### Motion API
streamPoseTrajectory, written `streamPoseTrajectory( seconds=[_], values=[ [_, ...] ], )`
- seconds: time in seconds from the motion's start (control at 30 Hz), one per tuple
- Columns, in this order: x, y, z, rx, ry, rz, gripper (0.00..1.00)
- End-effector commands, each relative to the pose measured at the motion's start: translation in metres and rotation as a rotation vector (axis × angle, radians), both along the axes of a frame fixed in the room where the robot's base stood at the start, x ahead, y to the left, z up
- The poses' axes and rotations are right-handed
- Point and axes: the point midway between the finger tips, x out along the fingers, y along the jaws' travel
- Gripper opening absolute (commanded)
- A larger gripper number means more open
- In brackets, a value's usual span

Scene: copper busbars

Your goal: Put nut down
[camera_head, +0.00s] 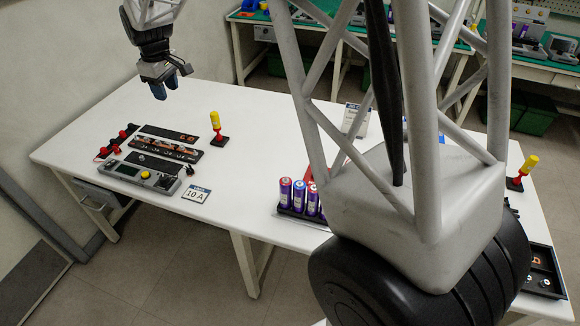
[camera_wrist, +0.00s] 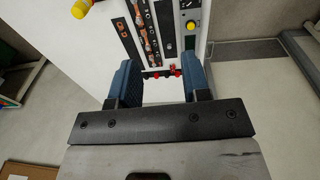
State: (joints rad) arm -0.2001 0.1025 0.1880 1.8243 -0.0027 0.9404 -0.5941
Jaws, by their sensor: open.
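My gripper (camera_head: 166,88) hangs above the far left part of the white table in the head view. Its two blue fingers are apart, and the gap between them looks empty in the wrist view (camera_wrist: 158,82). No loose nut can be made out near the fingers. Below and in front of the gripper lies a black strip with copper-coloured busbar pieces (camera_head: 165,148), also in the wrist view (camera_wrist: 148,35). A black tray (camera_head: 543,272) at the lower right holds an orange-copper piece and small pale round parts, too small to identify surely.
A grey meter box (camera_head: 140,177), a "10 A" card (camera_head: 196,194) and red clamps (camera_head: 117,142) are near the strips. A yellow-handled tool (camera_head: 216,124) stands upright beside them. Purple cells (camera_head: 298,195) stand mid-table. My own frame hides much of the right side.

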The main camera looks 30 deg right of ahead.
Motion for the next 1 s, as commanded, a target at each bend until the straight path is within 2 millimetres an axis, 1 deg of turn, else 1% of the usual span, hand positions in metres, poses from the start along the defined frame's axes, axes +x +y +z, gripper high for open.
streamPoseTrajectory(
  seconds=[0.03,0.2,0.4,0.47,0.7,0.77,1.0],
  values=[
    [-0.013,-0.008,0.008,0.002,-0.005,-0.023,0.43],
    [-0.056,-0.031,0.03,0.011,-0.022,-0.105,0.43],
    [-0.108,-0.056,0.049,0.022,-0.039,-0.2,0.43],
    [-0.123,-0.063,0.053,0.025,-0.044,-0.229,0.43],
    [-0.188,-0.089,0.064,0.038,-0.062,-0.345,0.43],
    [-0.204,-0.095,0.066,0.041,-0.066,-0.373,0.43],
    [-0.27,-0.116,0.067,0.057,-0.084,-0.488,0.43]
  ],
)
